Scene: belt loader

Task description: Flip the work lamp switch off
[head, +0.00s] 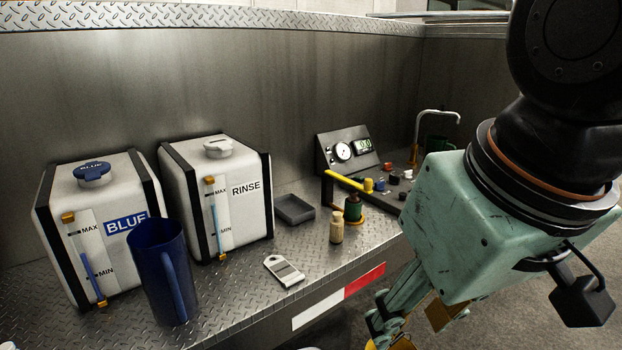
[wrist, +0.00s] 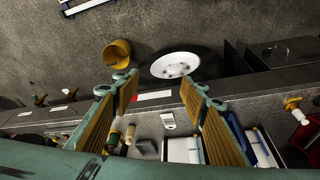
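A dark control panel (head: 329,154) stands at the back right of the bench in the head view, with a round gauge (head: 343,151) and a lit display (head: 363,146). A low dark box beside it carries small red, blue and black controls (head: 383,183). I cannot tell which is the lamp switch or how it is set. My gripper (head: 392,338) is in front of the bench edge, apart from the panel and partly cut off by the frame. In the wrist view my gripper (wrist: 158,88) is open, its ochre-padded fingers wide apart with nothing between them.
A yellow lever (head: 343,180), a small tan bottle (head: 336,229) and a grey tray (head: 294,209) are near the panel. Two white tanks (head: 240,215) and a blue jug (head: 160,265) stand left. A yellow bucket (wrist: 118,53) and a wheel (wrist: 175,65) show beyond the bench edge.

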